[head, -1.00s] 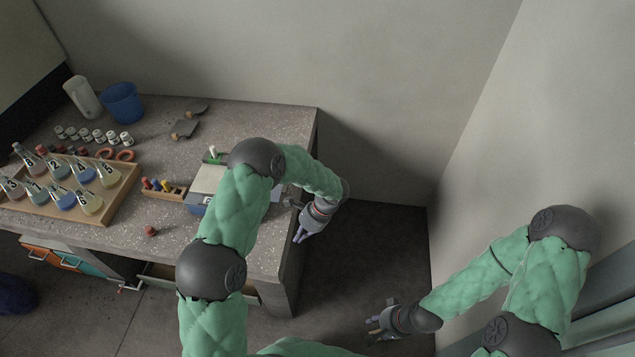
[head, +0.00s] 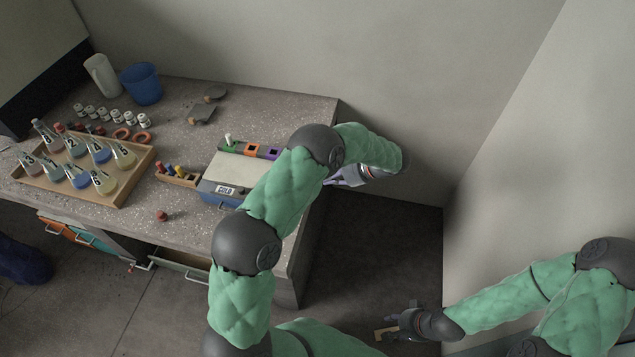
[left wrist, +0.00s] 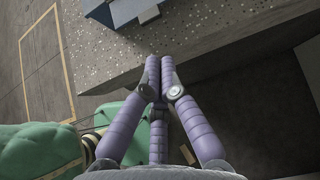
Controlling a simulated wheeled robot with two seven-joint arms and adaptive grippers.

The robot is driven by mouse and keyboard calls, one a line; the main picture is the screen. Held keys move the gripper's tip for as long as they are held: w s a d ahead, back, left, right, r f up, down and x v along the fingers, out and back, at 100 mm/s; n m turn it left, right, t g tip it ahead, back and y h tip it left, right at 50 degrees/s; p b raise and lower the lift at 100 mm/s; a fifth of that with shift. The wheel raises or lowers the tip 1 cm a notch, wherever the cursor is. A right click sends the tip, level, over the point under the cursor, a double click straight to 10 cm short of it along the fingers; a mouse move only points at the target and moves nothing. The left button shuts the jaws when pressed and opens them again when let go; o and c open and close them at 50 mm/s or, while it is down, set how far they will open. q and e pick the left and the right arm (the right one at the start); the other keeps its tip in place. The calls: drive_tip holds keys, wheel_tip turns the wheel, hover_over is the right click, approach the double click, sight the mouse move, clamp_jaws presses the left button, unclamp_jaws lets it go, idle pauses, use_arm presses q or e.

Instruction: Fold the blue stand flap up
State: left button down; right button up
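A blue and grey box (head: 222,192) with a pale top and a label reading "COLD" stands near the bench's right end. It is the only blue, stand-like thing near my left arm, which covers its right side. I cannot pick out the flap in the head view. In the left wrist view the blue body (left wrist: 122,10) shows at the top edge, with a small grey piece sticking out; I cannot tell if that is the flap. My left gripper (head: 330,181) is off the bench's right edge, apart from the box, its fingertips together and empty. My right gripper (head: 380,332) hangs low over the floor.
A rack with green, orange and purple squares (head: 252,149) stands behind the box. A small wooden holder (head: 177,179) is to its left, and a flask tray (head: 112,198) further left. A red piece (head: 162,216) lies in front. An open drawer (head: 180,264) juts out below.

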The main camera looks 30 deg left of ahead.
use_arm(q)
drive_tip(key=b+x, duration=0.2)
drive_tip(key=x, duration=0.7)
drive_tip(key=shift+s+a+f+b, duration=0.1)
drive_tip(key=shift+a+f+b, duration=0.1)
drive_tip(key=shift+b, duration=0.1)
drive_tip(key=shift+r, duration=0.1)
